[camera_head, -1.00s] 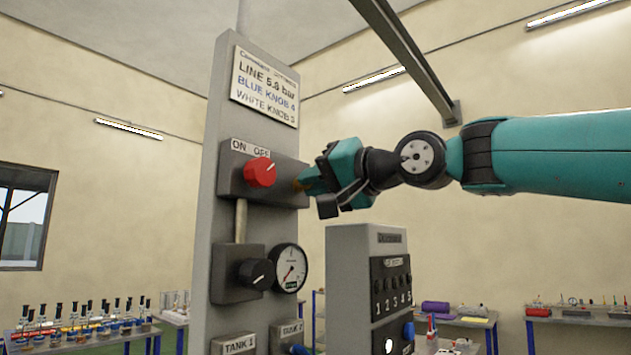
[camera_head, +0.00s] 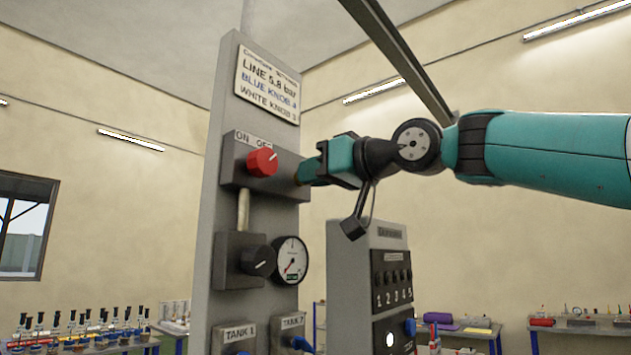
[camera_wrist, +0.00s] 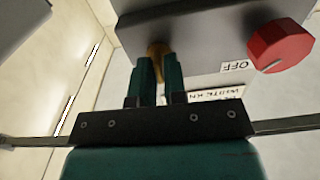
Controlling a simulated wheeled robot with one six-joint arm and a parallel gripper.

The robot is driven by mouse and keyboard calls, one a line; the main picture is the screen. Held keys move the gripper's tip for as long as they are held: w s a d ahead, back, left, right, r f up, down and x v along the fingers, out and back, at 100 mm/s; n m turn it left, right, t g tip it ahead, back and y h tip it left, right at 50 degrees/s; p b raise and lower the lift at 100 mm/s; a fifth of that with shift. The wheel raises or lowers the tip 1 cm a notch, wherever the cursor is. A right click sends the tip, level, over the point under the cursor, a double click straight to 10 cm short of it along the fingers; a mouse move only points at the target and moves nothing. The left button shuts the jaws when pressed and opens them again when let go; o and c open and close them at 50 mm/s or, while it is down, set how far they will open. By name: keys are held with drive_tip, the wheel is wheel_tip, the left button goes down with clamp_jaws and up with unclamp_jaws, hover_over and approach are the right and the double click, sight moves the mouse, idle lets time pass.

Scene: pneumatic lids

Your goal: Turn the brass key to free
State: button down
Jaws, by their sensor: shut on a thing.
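The brass key (camera_wrist: 157,47) sits at the side of the grey switch box (camera_wrist: 205,30) in the wrist view, between the fingertips of my gripper (camera_wrist: 160,66). My gripper is shut on it, and the fingers hide part of the key. In the head view my gripper (camera_head: 303,172) reaches the right side of the switch box (camera_head: 235,172); the key is mostly hidden there. The red knob (camera_head: 262,162), under the ON and OFF labels, is left of my gripper; it also shows at the right in the wrist view (camera_wrist: 282,46).
The grey panel (camera_head: 222,120) carries a black knob (camera_head: 258,261), a pressure gauge (camera_head: 291,260) and tank labels below. A grey cabinet (camera_head: 350,275) with numbered knobs stands below my arm. Tables with glassware and tools stand farther back.

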drive_tip(key=n+b, duration=0.1)
drive_tip(key=n, duration=0.3)
drive_tip(key=n+b, duration=0.2)
drive_tip(key=n, duration=0.3)
drive_tip(key=shift+s+a+f, duration=0.15)
drive_tip(key=shift+s, duration=0.05)
drive_tip(key=shift+n, duration=0.4)
drive_tip(key=c, duration=1.3)
unclamp_jaws()
drive_tip(key=shift+b+v, duration=2.1)
drive_tip(key=shift+v, duration=6.65)
